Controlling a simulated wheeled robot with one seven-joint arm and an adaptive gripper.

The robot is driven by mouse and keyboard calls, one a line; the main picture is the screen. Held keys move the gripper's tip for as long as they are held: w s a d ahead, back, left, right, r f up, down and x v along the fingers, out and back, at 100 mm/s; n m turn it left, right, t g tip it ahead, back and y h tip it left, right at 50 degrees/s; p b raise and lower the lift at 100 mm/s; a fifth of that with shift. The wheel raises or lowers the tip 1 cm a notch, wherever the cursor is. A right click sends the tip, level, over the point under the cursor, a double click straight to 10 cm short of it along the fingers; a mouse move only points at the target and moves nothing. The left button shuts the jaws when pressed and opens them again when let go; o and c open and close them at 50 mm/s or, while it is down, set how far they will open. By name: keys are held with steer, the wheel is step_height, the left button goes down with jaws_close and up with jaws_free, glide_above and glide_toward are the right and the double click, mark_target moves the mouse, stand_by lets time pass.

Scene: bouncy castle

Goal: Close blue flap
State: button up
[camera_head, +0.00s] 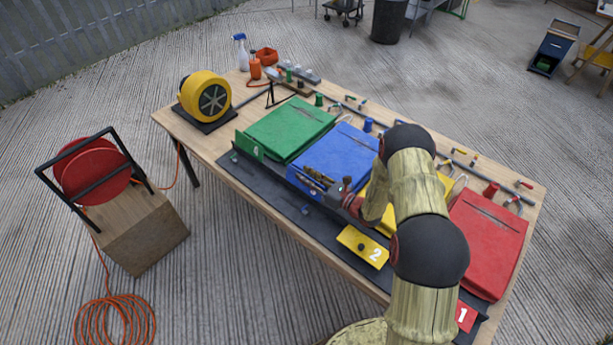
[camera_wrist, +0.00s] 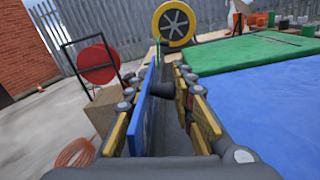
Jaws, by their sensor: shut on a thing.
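The blue flap (camera_wrist: 148,112) stands upright between my gripper's fingers in the wrist view, with a dark knob (camera_wrist: 168,89) sticking out on its right side. My gripper (camera_head: 318,184) is shut on the flap at the front edge of the blue block (camera_head: 337,150), which also shows at the right of the wrist view (camera_wrist: 265,105). In the head view my gripper hides much of the flap.
The green flap (camera_head: 249,147) stands upright by the green block (camera_head: 290,128). The yellow flap (camera_head: 362,246) lies flat, marked 2. A red block (camera_head: 487,240) and a yellow blower (camera_head: 205,97) are on the table (camera_head: 190,135).

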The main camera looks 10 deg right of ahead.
steer(key=shift+w+d, duration=0.1)
steer(key=shift+d, duration=0.05)
jaws_close()
stand_by(0.5)
